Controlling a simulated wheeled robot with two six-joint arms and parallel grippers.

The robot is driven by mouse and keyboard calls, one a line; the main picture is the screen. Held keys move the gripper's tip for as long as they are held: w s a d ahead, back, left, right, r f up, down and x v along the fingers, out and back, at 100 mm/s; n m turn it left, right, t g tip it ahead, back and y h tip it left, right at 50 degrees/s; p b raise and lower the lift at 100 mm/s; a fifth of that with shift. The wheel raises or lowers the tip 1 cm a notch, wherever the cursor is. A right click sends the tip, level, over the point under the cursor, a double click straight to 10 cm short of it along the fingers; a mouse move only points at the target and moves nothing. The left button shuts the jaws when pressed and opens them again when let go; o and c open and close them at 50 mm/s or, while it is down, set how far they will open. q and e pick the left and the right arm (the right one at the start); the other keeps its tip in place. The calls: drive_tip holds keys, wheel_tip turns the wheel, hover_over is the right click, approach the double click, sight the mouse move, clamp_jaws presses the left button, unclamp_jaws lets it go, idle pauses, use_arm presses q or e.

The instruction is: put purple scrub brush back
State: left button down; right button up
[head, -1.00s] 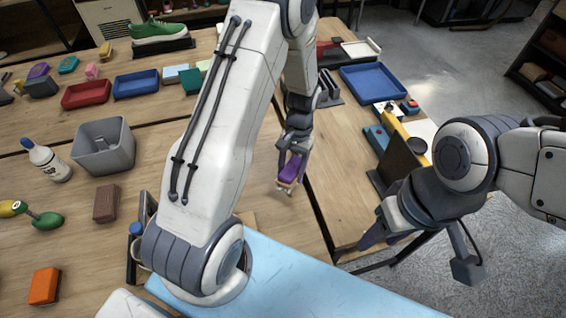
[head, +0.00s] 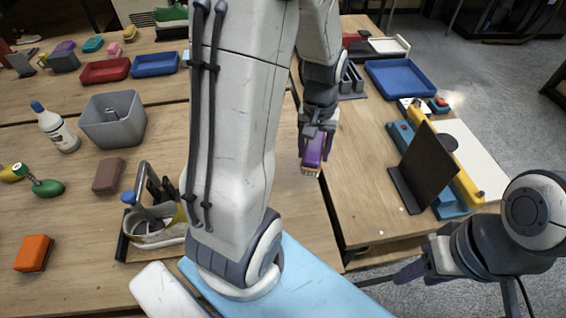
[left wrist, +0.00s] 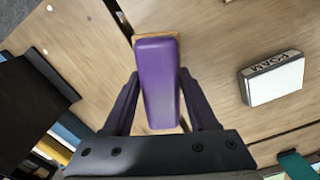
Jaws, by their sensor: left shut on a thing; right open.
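The purple scrub brush (head: 314,150) is held in my left gripper (head: 314,138), bristles down, over the wooden table near a seam in the top. In the left wrist view the purple brush (left wrist: 158,85) sits between the two dark fingers (left wrist: 158,110), with a tan edge at its far end. My right gripper (head: 412,272) is open and empty at the lower right, off the table's edge. My left arm hides part of the middle table.
A grey bin (head: 112,122), white bottle (head: 55,128), brown block (head: 108,176) and orange block (head: 34,253) stand at left. Red (head: 105,70) and blue (head: 155,65) trays lie behind. A blue tray (head: 401,80) and dark upright panel (head: 428,165) are at right. A white box (left wrist: 272,78) shows in the wrist view.

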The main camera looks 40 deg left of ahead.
use_arm(q)
drive_tip(key=p, duration=0.1)
hover_over(282, 163)
wheel_tip(282, 163, down, 6)
drive_tip(key=shift+f, duration=0.15)
wheel_tip(282, 163, down, 4)
drive_tip(key=shift+r+p, duration=0.1)
drive_tip(key=shift+p, duration=0.25)
drive_tip(key=shift+f, duration=0.2)
drive_tip(key=shift+f, duration=0.15)
drive_tip(key=shift+c, duration=0.9)
unclamp_jaws()
drive_tip(key=shift+r, duration=0.2)
